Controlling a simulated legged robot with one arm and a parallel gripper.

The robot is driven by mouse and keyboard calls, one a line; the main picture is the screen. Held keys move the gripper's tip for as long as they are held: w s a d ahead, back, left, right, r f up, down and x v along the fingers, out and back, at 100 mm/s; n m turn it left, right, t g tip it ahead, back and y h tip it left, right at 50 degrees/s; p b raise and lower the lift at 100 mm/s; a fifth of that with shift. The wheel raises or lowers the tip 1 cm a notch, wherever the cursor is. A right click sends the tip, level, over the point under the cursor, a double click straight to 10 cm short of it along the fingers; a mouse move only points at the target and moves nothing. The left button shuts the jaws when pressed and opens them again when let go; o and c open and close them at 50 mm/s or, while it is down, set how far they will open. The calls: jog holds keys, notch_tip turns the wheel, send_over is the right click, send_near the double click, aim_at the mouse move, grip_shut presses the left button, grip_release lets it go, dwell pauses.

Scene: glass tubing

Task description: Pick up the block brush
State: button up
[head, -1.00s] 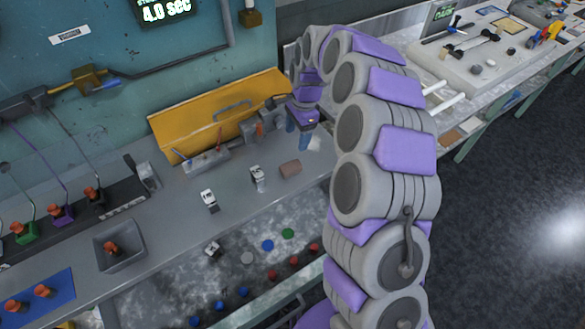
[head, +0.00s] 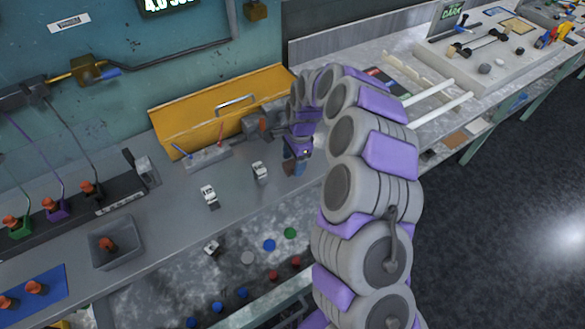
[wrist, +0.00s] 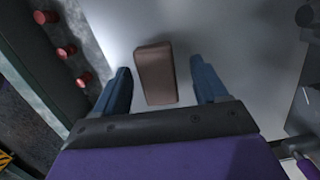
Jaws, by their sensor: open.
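The block brush (wrist: 154,78) is a brown block lying on the grey bench in the wrist view. It sits between the two blue fingers of my gripper (wrist: 161,66), with a gap on each side, and its near end is close to the palm. My gripper is open and empty.
Two white small items, one (head: 209,195) farther left, lie left of my gripper. Red knobs (wrist: 66,51) line the front panel.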

jog(key=shift+d+f, duration=0.15)
jog(key=shift+f, duration=0.55)
jog(key=shift+d+r, duration=0.1)
jog(key=shift+a, duration=0.25)
jog(key=c, duration=0.6)
jog(key=shift+d, duration=0.15)
jog(key=c, duration=0.5)
